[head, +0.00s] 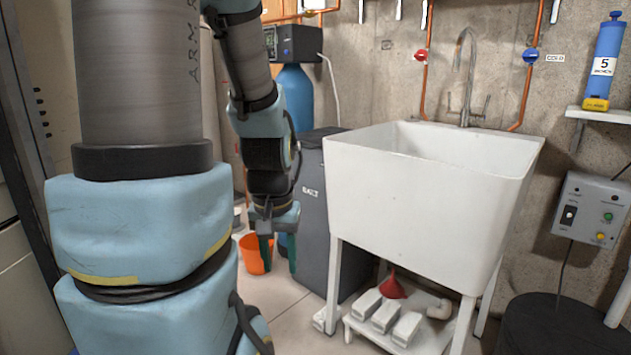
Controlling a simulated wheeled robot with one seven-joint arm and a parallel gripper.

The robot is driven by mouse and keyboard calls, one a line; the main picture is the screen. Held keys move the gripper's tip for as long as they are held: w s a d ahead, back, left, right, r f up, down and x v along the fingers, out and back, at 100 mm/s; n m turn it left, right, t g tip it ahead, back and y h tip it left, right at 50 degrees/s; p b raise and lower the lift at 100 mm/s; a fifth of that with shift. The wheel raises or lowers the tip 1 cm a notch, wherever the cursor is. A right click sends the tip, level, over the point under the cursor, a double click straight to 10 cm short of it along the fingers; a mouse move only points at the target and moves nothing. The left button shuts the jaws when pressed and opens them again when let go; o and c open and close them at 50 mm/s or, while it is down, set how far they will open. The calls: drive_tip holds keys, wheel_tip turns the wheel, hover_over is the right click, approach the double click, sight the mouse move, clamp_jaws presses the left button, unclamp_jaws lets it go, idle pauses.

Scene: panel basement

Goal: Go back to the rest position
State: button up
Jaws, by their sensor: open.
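My gripper (279,256) hangs pointing down in the middle-left of the head view, in front of the grey bin and left of the white sink. Its two dark green fingers are apart with nothing between them. My arm comes down from the top of the view, beside the large grey and blue column parts of my own body at the left. An orange bucket (251,262) on the floor shows behind the gripper, partly hidden by the left finger.
A white utility sink (420,185) on legs stands right of the gripper, with a low shelf holding white blocks and a red funnel (392,286). A dark grey bin (315,225) is behind the gripper. A control box (592,208) hangs right. Some floor is clear in front.

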wheel_tip(320, 180, up, 21)
drive_tip(key=p, duration=1.8)
drive_tip(key=shift+f, duration=0.15)
drive_tip(key=shift+c, duration=0.3)
